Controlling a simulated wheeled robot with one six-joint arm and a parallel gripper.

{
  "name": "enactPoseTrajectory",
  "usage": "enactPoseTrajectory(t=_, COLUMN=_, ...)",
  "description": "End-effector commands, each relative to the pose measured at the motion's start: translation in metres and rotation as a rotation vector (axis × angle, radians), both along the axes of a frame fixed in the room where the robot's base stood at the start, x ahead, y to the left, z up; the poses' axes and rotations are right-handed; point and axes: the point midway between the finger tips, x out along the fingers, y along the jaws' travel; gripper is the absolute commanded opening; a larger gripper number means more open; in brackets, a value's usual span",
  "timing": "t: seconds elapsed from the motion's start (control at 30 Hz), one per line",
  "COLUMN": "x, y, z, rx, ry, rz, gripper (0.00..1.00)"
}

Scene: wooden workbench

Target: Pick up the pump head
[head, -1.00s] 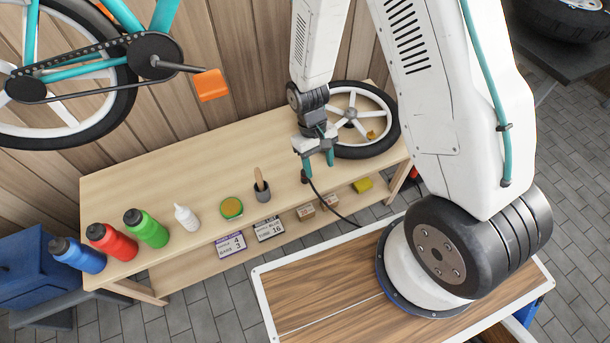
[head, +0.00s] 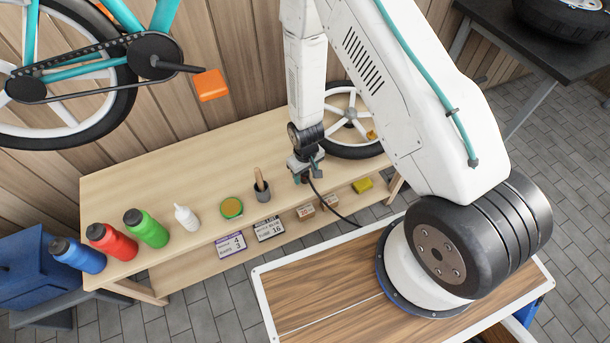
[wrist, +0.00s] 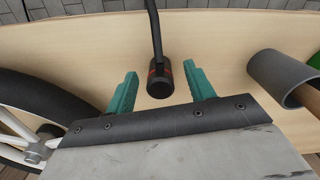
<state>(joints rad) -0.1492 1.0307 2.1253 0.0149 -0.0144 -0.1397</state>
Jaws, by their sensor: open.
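The pump head (wrist: 159,80) is a small dark cylinder with a reddish band, standing on the workbench at the end of a black hose. In the wrist view it is between the two teal fingers of my gripper (wrist: 158,88), with a gap on each side. My gripper (head: 308,177) is open and low over the bench in the head view. There the pump head (head: 306,178) is mostly hidden by the fingers, and the black hose (head: 335,212) hangs over the bench's front edge.
A spoked wheel (head: 350,122) lies right of my gripper in the head view. A dark cup with a wooden-handled tool (head: 261,192) stands to the left, beside a green-and-yellow tin (head: 231,208). A white bottle (head: 187,218) and several coloured bottles stand further left.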

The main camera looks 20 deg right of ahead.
Motion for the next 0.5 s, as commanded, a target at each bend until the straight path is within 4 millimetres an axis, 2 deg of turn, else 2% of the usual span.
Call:
enactPoseTrajectory(t=0.13, x=0.0000, y=0.0003, z=-0.0141, rx=0.000, ry=0.000, rz=0.000, gripper=0.54)
enactPoseTrajectory(t=0.37, x=0.0002, y=0.0004, z=-0.0153, rx=0.000, ry=0.000, rz=0.001, gripper=0.54)
enactPoseTrajectory(t=0.47, x=0.0001, y=0.0003, z=-0.0152, rx=0.000, ry=0.000, rz=0.001, gripper=0.28)
enactPoseTrajectory(t=0.5, x=0.0001, y=0.0003, z=-0.0151, rx=0.000, ry=0.000, rz=0.001, gripper=0.17)
